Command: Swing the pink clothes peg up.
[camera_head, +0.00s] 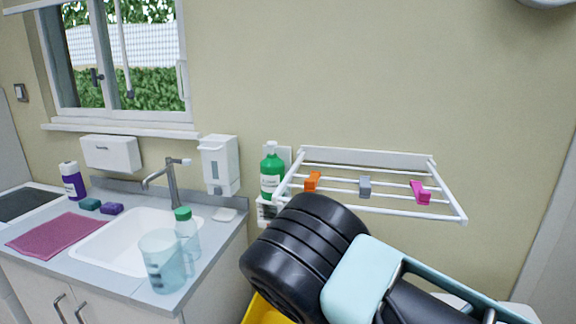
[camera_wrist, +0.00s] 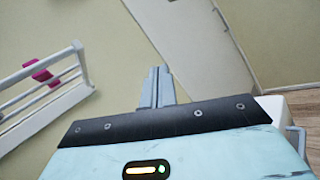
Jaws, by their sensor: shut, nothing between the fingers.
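The pink clothes peg (camera_head: 420,192) sits at the right end of a white wall rack (camera_head: 383,154), clipped on one of its bars. It looks tilted; how far it is turned about the bar is hard to tell. In the wrist view the pink peg (camera_wrist: 42,73) is at the upper left, on the rack's bars (camera_wrist: 40,92). My gripper (camera_wrist: 156,75) shows in the wrist view with its two grey fingers together and nothing between them. It is apart from the peg, to the right of the rack's end. In the head view its fingers cannot be made out.
An orange peg (camera_head: 312,181) and a grey peg (camera_head: 365,187) sit on the same rack. A green bottle (camera_head: 272,171) stands at the rack's left end. Left are a sink (camera_head: 124,243), a clear jug (camera_head: 162,262) and a soap dispenser (camera_head: 219,166). The wall above the rack is bare.

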